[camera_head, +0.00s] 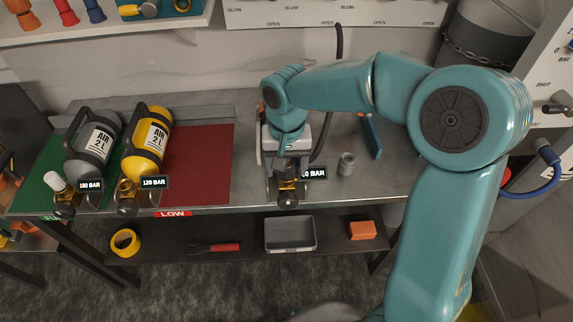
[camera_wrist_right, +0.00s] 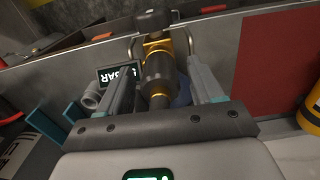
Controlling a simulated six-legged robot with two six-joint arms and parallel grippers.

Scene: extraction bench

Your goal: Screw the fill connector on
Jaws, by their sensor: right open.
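A dark cylindrical connector with brass bands (camera_wrist_right: 158,78), seemingly the fill connector, sits in line with a brass valve with a black knob (camera_wrist_right: 154,22). In the head view, the brass and black valve end (camera_head: 288,193) shows at the front of the bench, below my right gripper (camera_head: 287,172). In the right wrist view, my right gripper (camera_wrist_right: 160,80) is open, with one finger on each side of the dark connector and gaps visible. A pressure label (camera_head: 314,173) ending in "0 BAR" is partly covered. The cylinder under my gripper is mostly hidden. My left gripper is out of view.
A grey air cylinder (camera_head: 95,140) and a yellow one (camera_head: 152,138) lie at the left. The red mat (camera_head: 205,165) has bare room. A small grey cup (camera_head: 347,163) and a teal bracket (camera_head: 373,136) stand to the right. A black hose (camera_head: 338,75) hangs behind my gripper.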

